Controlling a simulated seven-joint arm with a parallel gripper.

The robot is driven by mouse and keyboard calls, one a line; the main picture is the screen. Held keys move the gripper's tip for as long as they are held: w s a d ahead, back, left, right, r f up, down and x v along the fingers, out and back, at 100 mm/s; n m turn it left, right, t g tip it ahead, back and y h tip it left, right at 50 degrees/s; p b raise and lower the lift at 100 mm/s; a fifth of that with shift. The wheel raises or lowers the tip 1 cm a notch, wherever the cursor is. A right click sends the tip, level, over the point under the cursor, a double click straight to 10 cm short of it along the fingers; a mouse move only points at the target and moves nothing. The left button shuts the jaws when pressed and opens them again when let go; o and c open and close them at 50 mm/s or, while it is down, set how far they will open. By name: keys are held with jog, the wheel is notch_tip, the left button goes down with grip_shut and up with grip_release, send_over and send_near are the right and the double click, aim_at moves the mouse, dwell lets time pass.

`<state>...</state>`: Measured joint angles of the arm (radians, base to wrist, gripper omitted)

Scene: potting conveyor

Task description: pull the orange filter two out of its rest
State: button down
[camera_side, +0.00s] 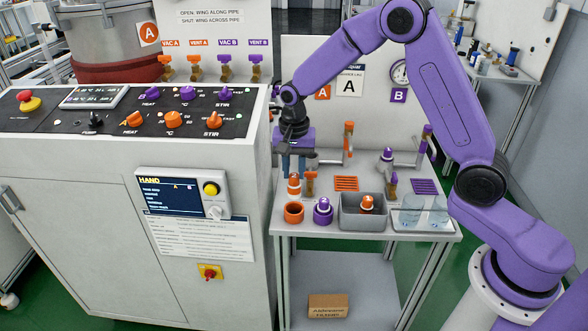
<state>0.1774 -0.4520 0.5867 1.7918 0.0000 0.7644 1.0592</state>
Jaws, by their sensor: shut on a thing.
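My gripper (294,173) points down over the left part of the small table. It is shut on an orange filter (294,187) with a pale band, which hangs upright below the fingers. An orange cup-shaped rest (294,213) stands just below it in the picture, and its dark opening shows. The filter appears clear of this rest; the exact gap is hard to judge. A second orange filter (367,203) with a white part is in the grey tray (361,224). No number marks are readable on either filter.
A purple filter (323,205) sits right of the orange rest. An orange-handled valve (310,183) is close to my gripper's right. Clear beakers (411,213) stand at the table's right. Orange (346,184) and purple (424,187) grates lie behind. The control cabinet (100,190) borders the left.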

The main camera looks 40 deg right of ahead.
aim_at(294, 175)
jog(key=shift+r, duration=3.3)
